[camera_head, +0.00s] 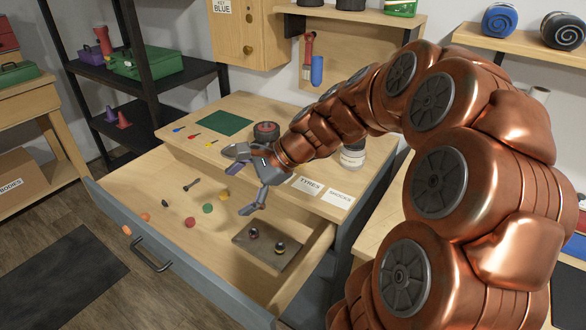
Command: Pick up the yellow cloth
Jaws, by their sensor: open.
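I cannot make out a yellow cloth in the head camera view. My copper arm reaches in from the right, and its grey gripper (243,188) is open, with nothing visible between its fingers. It hangs over the back of the open drawer (160,187), just in front of the bench top (240,110). My arm hides part of the bench top and the area behind it.
The drawer holds several small coloured balls, a small dark tool (191,185) and a brown tray (272,236) with two small round items. On the bench top are a green mat (222,123), a small wheel (266,132), small coloured tools and two labels, TYRES (309,186) and SHOCKS (339,193).

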